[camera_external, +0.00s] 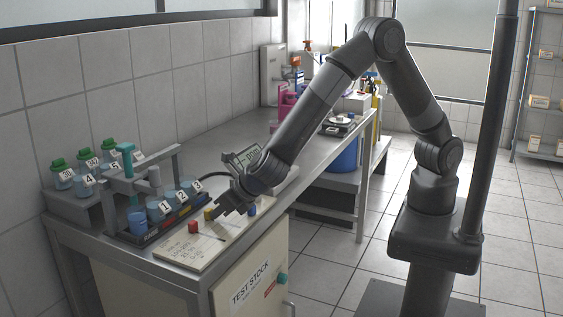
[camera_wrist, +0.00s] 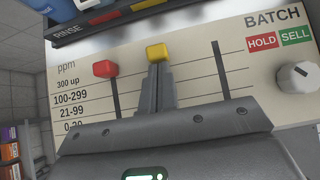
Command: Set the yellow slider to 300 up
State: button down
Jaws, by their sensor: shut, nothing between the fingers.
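The yellow slider (camera_wrist: 157,53) stands near the top of the ppm panel (camera_wrist: 215,75), level with or just above the highest scale line, the "300 up" row. The red slider (camera_wrist: 105,68) is to its left, also near the top row. My gripper (camera_wrist: 160,68) is shut and empty, its fingertips right below the yellow knob. I cannot tell whether they touch it. In the external view the yellow slider (camera_external: 209,213) shows beside my fingers, with the red slider (camera_external: 193,227) to the left and a blue slider (camera_external: 252,208) to the right.
A rack with numbered blue jars (camera_external: 160,210) stands just behind the panel. A white knob (camera_wrist: 298,75) and HOLD and SELL labels are at the panel's right. A third slot (camera_wrist: 219,65) runs right of my fingers.

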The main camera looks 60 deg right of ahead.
jog(key=s, duration=0.4)
jog(key=shift+s+r, duration=0.35)
jog(key=shift+r, duration=0.05)
jog(key=v, duration=0.9)
jog(key=w+d+r+m+g+h, duration=0.1)
jog(key=d+r+m, duration=0.4)
jog(key=d, duration=0.5)
jog(key=d+r+m+g+h, duration=0.1)
jog(key=d+r+m, duration=0.1)
jog(key=d+m, duration=0.55)
jog(key=w+d+r+m+g+h, duration=0.1)
jog(key=d+r+m, duration=0.35)
jog(key=d, duration=0.65)
jog(key=s+d+r+m+y, duration=0.2)
jog(key=s+d+m+y, duration=0.1)
jog(key=s+d+m, duration=1.2)
jog(key=shift+d+r+m, duration=0.3)
jog(key=shift+r+m, duration=0.05)
jog(key=shift+m, duration=1.65)
